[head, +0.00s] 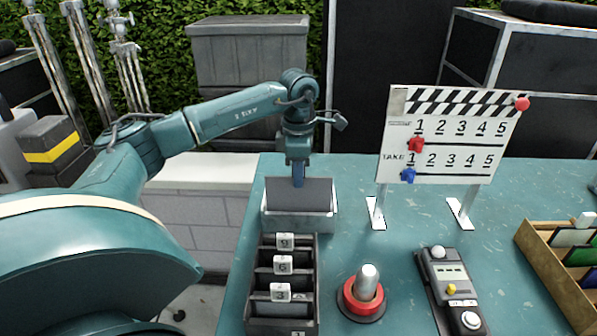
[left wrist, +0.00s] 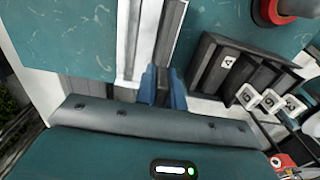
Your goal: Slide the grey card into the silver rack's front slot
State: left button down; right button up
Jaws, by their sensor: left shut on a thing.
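The dark grey card (head: 317,194) stands roughly upright at the silver rack (head: 301,222), near the table's left edge. My left gripper (head: 298,181) points down and is shut on the card's upper edge. In the left wrist view its two blue fingers (left wrist: 164,88) pinch the card, seen nearly edge-on along the pale walls of the silver rack (left wrist: 128,45). The card's lower edge is hidden behind the rack's front wall in the head view. I cannot tell how deep it sits or in which slot. My right gripper is out of view.
A black rack with numbered tabs (head: 283,328) stands right in front of the silver rack. A red-based plunger (head: 363,294), a handheld device (head: 449,287) and a wooden tray (head: 546,270) lie to the right. A clapperboard (head: 448,135) stands behind. Table between is clear.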

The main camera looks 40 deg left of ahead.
pick_arm(q)
jog(key=shift+f+b, duration=1.1)
jog(key=shift+f, duration=0.75)
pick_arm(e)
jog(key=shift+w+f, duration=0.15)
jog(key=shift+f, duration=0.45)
pick_arm(q)
jog(key=c, duration=1.4)
grip_release()
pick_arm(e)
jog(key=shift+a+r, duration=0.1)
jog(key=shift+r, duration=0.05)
pick_arm(q)
notch_tip(320, 180, up, 12)
jog(key=shift+r, duration=0.65)
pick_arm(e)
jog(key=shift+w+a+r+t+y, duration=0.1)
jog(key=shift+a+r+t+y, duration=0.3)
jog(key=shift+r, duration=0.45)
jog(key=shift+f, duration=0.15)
